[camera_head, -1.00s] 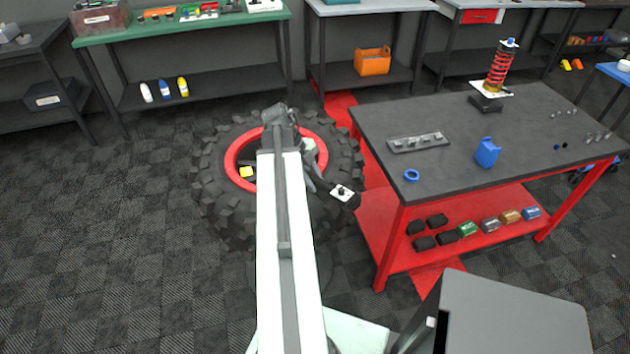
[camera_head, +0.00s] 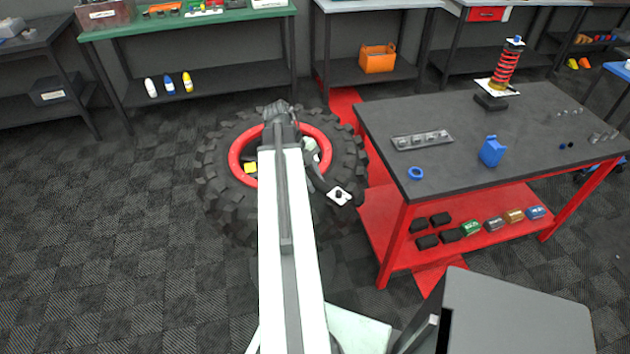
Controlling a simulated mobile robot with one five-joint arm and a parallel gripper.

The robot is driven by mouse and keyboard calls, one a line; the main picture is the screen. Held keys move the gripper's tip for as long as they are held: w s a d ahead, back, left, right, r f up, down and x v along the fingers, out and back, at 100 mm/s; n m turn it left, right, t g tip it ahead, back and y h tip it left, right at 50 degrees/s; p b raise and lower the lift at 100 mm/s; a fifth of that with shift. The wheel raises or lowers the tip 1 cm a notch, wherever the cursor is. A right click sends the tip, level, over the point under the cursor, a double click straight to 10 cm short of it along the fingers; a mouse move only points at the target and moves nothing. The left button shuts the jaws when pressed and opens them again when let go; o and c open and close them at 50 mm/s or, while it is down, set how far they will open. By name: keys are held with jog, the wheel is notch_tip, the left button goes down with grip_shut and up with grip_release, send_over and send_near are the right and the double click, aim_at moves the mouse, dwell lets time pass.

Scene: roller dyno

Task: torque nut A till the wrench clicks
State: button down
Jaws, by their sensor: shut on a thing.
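The big knobbly tyre (camera_head: 225,205) with a red rim (camera_head: 238,155) lies on the floor ahead, and my arm covers its middle. A small yellow piece (camera_head: 250,167) sits inside the rim at the left. My gripper (camera_head: 318,180) shows only in part at the right of my arm, over the rim's right side. It is shut on what looks like the wrench, a dark bar with a white square plate (camera_head: 339,196), tilted down to the right across the tyre. The nuts are hidden or too small to tell, so I cannot pick out nut A or see whether the wrench touches it.
A red-framed workbench with a dark top (camera_head: 450,175) stands close at the right, holding a blue ring (camera_head: 415,173), a blue container (camera_head: 491,151), a grey tray (camera_head: 422,140) and a red spring (camera_head: 505,70). Benches line the back wall. The floor at the left is free.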

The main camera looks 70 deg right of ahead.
jog(key=shift+w+a, duration=0.15)
jog(key=shift+a, duration=0.25)
jog(key=shift+w+a+m+y, duration=0.25)
jog(key=shift+w+a+m, duration=0.25)
jog(key=shift+a, duration=0.25)
jog(key=shift+w+a+m+y, duration=0.25)
jog(key=shift+w+a+m, duration=0.15)
jog(key=shift+a+m, duration=0.25)
dwell(1.8)
jog(key=shift+s+d+n+h, duration=0.15)
jog(key=shift+s+d+n, duration=0.25)
jog(key=shift+d, duration=0.15)
jog(key=shift+s+d+n+h, duration=0.15)
jog(key=shift+s+d+n, duration=0.2)
jog(key=shift+d, duration=0.2)
jog(key=shift+d, duration=0.15)
jog(key=shift+r, duration=0.15)
dwell(0.4)
jog(key=shift+r+p, duration=1.9)
jog(key=shift+p, duration=0.15)
